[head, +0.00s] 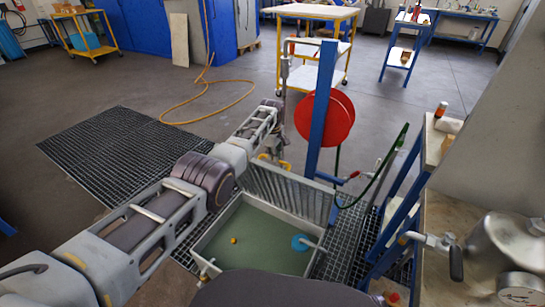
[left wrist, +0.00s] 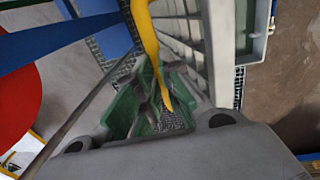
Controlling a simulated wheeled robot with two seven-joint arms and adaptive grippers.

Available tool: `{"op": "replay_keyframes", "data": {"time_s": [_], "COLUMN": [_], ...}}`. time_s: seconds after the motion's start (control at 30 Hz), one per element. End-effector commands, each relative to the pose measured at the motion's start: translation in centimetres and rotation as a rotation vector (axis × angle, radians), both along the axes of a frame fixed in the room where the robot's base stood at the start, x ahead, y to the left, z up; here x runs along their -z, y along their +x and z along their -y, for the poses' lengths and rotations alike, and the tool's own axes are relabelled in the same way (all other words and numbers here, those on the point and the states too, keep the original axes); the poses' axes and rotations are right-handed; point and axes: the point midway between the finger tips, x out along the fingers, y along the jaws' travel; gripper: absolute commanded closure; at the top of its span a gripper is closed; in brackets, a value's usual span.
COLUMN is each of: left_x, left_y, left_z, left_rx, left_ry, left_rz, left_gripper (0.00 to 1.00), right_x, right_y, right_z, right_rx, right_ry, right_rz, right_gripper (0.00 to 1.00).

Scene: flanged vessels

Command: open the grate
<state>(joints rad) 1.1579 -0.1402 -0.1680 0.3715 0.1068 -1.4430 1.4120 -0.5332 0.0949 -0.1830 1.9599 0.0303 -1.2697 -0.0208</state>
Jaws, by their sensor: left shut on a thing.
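The grate (head: 288,192) is a grey slatted panel standing raised, tilted up at the back edge of an open tank (head: 205,262). In the left wrist view its slats (left wrist: 186,42) run along the top middle. A yellow handle (head: 286,165) sits at the grate's upper edge; it also shows in the left wrist view (left wrist: 147,42). My left gripper (head: 268,158) is behind the grate's upper edge, partly hidden by it. In the left wrist view its green-padded fingers (left wrist: 155,110) are shut on the yellow handle. My right gripper is not in view.
The tank holds greenish liquid, a small orange ball (head: 233,240) and a blue round part (head: 300,243). A blue post with a red reel (head: 325,117) stands close behind. A bench with a valve and gauge is at the right. Open floor lies left.

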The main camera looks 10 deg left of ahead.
Motion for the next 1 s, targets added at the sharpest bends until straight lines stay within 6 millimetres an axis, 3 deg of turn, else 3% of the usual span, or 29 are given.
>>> {"op": "replay_keyframes", "data": {"time_s": [0.03, 0.57, 0.6, 0.8, 1.0], "left_x": [2.57, 2.41, 2.41, 2.16, 1.85], "left_y": [-1.17, -1.09, -1.09, -1.0, -0.9], "left_z": [-0.14, -0.05, -0.05, -0.03, 0.01], "left_rx": [0.0, 0.0, 0.0, -0.001, -0.001], "left_ry": [0.007, 0.007, 0.007, 0.006, 0.004], "left_rz": [-0.035, -0.035, -0.035, -0.032, -0.029], "left_gripper": [1.0, 1.0, 0.89, 0.65, 0.65], "right_x": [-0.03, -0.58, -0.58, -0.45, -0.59], "right_y": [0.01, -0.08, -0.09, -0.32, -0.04], "right_z": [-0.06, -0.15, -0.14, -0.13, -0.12], "right_rx": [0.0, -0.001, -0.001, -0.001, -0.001], "right_ry": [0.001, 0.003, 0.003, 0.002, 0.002], "right_rz": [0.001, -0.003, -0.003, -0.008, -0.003], "right_gripper": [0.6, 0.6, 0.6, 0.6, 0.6]}}
